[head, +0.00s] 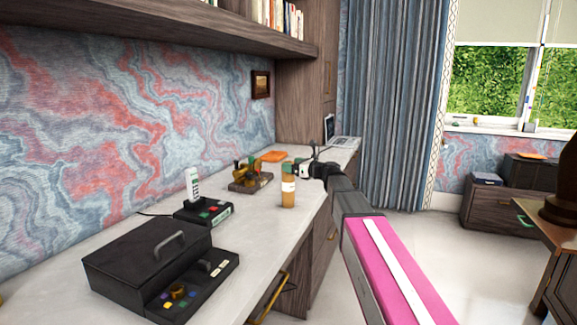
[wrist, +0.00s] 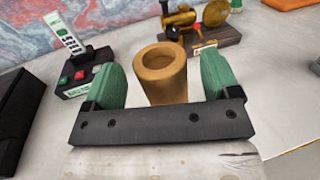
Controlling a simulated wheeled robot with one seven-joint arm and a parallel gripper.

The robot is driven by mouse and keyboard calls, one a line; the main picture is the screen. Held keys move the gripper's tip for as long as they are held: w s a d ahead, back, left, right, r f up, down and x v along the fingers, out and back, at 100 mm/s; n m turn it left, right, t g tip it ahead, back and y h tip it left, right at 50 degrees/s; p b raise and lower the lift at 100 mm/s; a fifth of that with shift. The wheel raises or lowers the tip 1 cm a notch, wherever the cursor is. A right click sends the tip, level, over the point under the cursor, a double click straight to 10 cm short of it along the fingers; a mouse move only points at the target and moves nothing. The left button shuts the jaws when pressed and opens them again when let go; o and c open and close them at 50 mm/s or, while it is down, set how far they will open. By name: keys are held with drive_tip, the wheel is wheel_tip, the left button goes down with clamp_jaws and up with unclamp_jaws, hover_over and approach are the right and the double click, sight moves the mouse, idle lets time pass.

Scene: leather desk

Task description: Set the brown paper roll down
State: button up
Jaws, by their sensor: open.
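The brown paper roll (head: 288,198) stands upright on the pale desk top (head: 262,225), near its front edge, with a pale band around its middle. In the wrist view the roll (wrist: 160,88) shows its round open top, with its lower part hidden behind my gripper's dark crossbar. My gripper (wrist: 162,72) is open, with one green finger on each side of the roll. A narrow gap shows between the roll and each finger. In the head view my gripper (head: 302,168) is at the roll's upper part, small and partly hidden by the arm.
A cordless phone on its base (head: 204,210) stands left of the roll, and a brass model on a wooden base (head: 250,180) stands behind it. A black box (head: 148,255) fills the near left.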

drive_tip(key=v, duration=0.9)
drive_tip(key=s+d+f+n+g+h, duration=0.15)
drive_tip(key=s+f+n, duration=0.25)
drive_tip(key=f, duration=0.4)
drive_tip(key=s+f+n+g+h, duration=0.2)
drive_tip(key=s+f+n+h, duration=0.15)
drive_tip(key=f, duration=0.45)
drive_tip(key=s+d+f+n+g+h, duration=0.15)
drive_tip(key=s+f+n, duration=0.25)
drive_tip(key=f, duration=0.4)
drive_tip(key=s+d+f+n+g+h, duration=0.2)
drive_tip(key=s+d+f+n+h, duration=0.2)
drive_tip(key=s+d+f+n, duration=0.1)
drive_tip(key=s+d+f+n+g+h, duration=0.2)
drive_tip(key=s+d+f+n+h, duration=0.2)
drive_tip(key=s+f+n, duration=0.4)
drive_tip(key=shift+s+d+f+g, duration=0.4)
drive_tip(key=shift+s+d+f, duration=0.65)
drive_tip(key=shift+s, duration=0.55)
drive_tip(key=shift+a+f+h, duration=0.1)
drive_tip(key=shift+a+h, duration=0.05)
drive_tip(key=shift+h, duration=0.1)
